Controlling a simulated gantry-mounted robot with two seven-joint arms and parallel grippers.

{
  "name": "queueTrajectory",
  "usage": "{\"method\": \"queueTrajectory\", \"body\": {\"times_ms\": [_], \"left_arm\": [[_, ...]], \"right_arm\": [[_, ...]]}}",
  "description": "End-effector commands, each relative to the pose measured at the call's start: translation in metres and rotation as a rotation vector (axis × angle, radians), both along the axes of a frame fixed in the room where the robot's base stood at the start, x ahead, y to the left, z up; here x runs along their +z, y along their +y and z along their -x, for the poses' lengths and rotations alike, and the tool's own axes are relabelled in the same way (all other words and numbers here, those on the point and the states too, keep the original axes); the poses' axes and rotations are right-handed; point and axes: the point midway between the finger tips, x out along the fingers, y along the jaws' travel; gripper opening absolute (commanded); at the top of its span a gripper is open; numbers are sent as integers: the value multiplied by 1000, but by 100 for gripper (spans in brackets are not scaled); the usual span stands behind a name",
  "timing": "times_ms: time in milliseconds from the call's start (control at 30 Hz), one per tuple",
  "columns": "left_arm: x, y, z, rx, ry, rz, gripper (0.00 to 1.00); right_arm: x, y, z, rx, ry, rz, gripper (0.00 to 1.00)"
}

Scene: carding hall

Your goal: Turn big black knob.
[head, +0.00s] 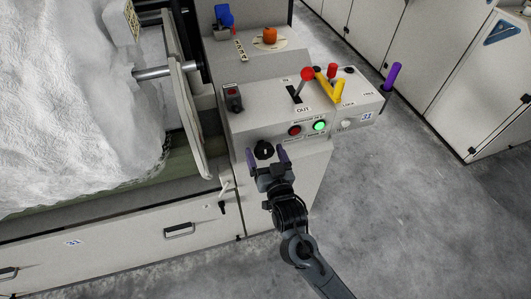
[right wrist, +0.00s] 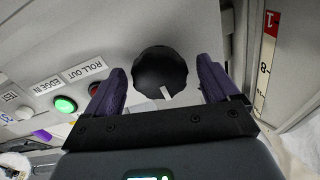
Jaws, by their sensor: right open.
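My right gripper (head: 268,157) is open in front of the knob. In the right wrist view its two purple fingers (right wrist: 160,82) stand left and right of the knob, with gaps visible on both sides. I cannot tell how deep the fingers reach around it. My left gripper is not in view.
The control box (head: 262,112) carries a red button (head: 295,130), a green lit button (head: 320,126), a red-topped lever (head: 307,74), a yellow lever (head: 328,90) and a purple handle (head: 392,76). White fibre (head: 70,100) fills the left. Grey floor (head: 400,200) is open at right.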

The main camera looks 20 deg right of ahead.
Motion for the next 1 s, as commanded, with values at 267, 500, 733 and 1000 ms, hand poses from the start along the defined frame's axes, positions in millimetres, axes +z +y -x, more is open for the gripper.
{"method": "queueTrajectory", "body": {"times_ms": [267, 500, 733, 1000], "left_arm": [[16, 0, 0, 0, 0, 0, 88], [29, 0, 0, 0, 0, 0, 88], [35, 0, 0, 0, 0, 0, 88], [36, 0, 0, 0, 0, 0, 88]], "right_arm": [[2, 3, 35, 1, 4, -1, 88], [2, 6, 76, 0, 2, 0, 88], [1, 8, 100, 1, 1, -1, 88], [1, 9, 105, 0, -2, -1, 88]]}}
